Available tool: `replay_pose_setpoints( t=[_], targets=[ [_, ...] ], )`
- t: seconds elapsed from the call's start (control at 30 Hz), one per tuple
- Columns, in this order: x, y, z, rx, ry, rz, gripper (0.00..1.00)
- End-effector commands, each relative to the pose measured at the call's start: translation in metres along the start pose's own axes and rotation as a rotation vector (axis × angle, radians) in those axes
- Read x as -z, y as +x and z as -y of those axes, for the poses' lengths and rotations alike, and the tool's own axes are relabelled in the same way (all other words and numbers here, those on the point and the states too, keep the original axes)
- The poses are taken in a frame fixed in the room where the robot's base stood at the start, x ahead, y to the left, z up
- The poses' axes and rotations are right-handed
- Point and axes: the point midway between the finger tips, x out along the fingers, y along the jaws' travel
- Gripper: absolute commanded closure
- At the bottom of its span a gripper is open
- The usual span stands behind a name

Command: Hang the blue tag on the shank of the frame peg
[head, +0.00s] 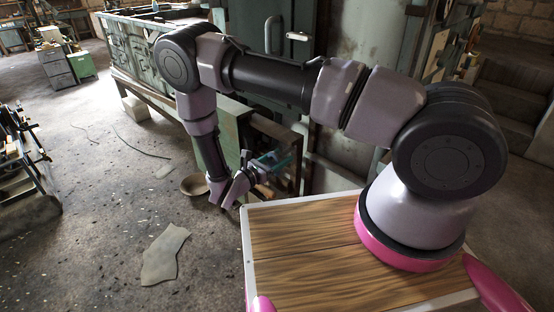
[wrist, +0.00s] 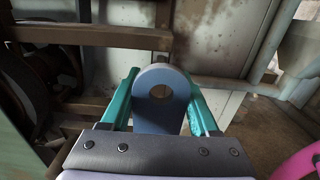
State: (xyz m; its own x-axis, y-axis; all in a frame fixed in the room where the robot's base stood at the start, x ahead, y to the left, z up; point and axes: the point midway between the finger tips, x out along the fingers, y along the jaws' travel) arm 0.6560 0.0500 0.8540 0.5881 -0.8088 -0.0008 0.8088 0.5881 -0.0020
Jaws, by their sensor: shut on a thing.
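The blue tag (wrist: 160,121) is a flat blue-grey plate with a rounded top and a round hole near that end. It stands up between the two teal fingers of my gripper (wrist: 161,88), which are shut on it. The hole is clear of any peg. In the head view my gripper (head: 272,164) is in front of the rusty machine frame, low beside the green cabinet; the tag is too small to make out there. A brown bar (wrist: 95,35) crosses behind the tag in the wrist view. I cannot tell the frame peg's shank for certain.
Dark round parts (wrist: 55,75) sit at the left of the wrist view. A pale pipe (wrist: 270,45) runs at the right. In the head view a bowl (head: 194,185) and a flat sheet (head: 164,254) lie on the floor, with open floor around them.

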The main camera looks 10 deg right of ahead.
Motion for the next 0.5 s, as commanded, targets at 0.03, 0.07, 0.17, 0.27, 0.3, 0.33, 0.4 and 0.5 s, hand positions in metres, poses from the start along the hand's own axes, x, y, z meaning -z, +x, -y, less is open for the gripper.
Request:
replay_pose_setpoints(
  t=[0.03,0.07,0.17,0.27,0.3,0.33,0.4,0.5],
  targets=[
    [0.000,0.004,0.000,0.001,-0.001,0.000,0.91],
    [0.000,0.006,0.000,0.002,-0.001,0.000,0.91],
    [0.001,0.011,0.000,0.002,-0.001,0.000,0.91],
    [0.002,0.018,0.000,0.001,-0.001,0.000,0.91],
    [0.002,0.020,0.001,0.002,-0.001,0.000,0.91],
    [0.002,0.022,0.001,0.002,-0.001,0.000,0.91],
    [0.002,0.026,0.001,0.002,-0.001,0.000,0.91],
    [0.003,0.032,0.000,0.001,-0.001,0.000,0.91]
  ],
)
